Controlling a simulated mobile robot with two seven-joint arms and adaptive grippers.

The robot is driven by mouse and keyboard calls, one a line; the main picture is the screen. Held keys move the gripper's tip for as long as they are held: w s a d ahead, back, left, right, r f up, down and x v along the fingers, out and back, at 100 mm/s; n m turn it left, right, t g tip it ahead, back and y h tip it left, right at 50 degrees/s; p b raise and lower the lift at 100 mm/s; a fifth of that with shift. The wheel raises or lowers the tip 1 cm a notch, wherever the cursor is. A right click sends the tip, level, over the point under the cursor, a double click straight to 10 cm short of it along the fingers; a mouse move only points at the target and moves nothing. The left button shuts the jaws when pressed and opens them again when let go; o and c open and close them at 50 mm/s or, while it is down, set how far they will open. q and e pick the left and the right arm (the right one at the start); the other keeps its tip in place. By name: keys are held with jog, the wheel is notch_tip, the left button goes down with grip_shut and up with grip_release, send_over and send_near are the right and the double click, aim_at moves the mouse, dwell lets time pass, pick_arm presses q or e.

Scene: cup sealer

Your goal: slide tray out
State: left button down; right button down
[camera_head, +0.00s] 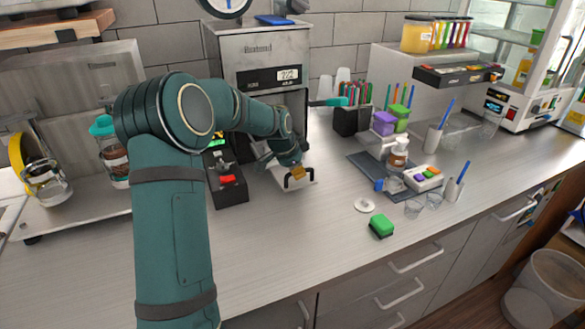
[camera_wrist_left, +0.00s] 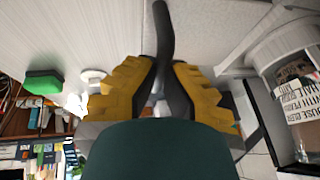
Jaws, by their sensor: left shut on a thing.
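The cup sealer (camera_head: 262,60) is a grey metal machine with a lit display, standing against the tiled wall. Its pale tray (camera_head: 278,180) sticks out at the front, low over the counter, with a dark handle (camera_head: 288,182) at the front. My left gripper (camera_head: 298,172) is at this handle, and my arm hides part of the machine and the tray. In the left wrist view, the yellow fingers (camera_wrist_left: 164,66) close around the black handle (camera_wrist_left: 163,28). My right gripper is in neither view.
A small black box (camera_head: 227,190) with a red part stands left of the tray. To the right are a dark mat (camera_head: 372,172) with small items, a white disc (camera_head: 364,205) and a green sponge (camera_head: 381,226). The front of the counter is mostly clear.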

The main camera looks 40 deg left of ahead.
pick_arm(q)
jog(key=shift+s+d+f, duration=0.15)
jog(key=shift+s+d, duration=0.1)
jog(key=shift+d, duration=0.2)
jog(key=shift+s+d+f, duration=0.1)
jog(key=shift+s+d, duration=0.15)
jog(key=shift+d, duration=0.2)
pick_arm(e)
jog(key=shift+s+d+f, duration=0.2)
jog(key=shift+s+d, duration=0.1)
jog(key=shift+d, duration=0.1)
pick_arm(q)
jog(key=c, duration=1)
grip_release()
jog(key=shift+w+a, duration=0.1)
jog(key=shift+r, duration=0.1)
jog(key=v, duration=1.2)
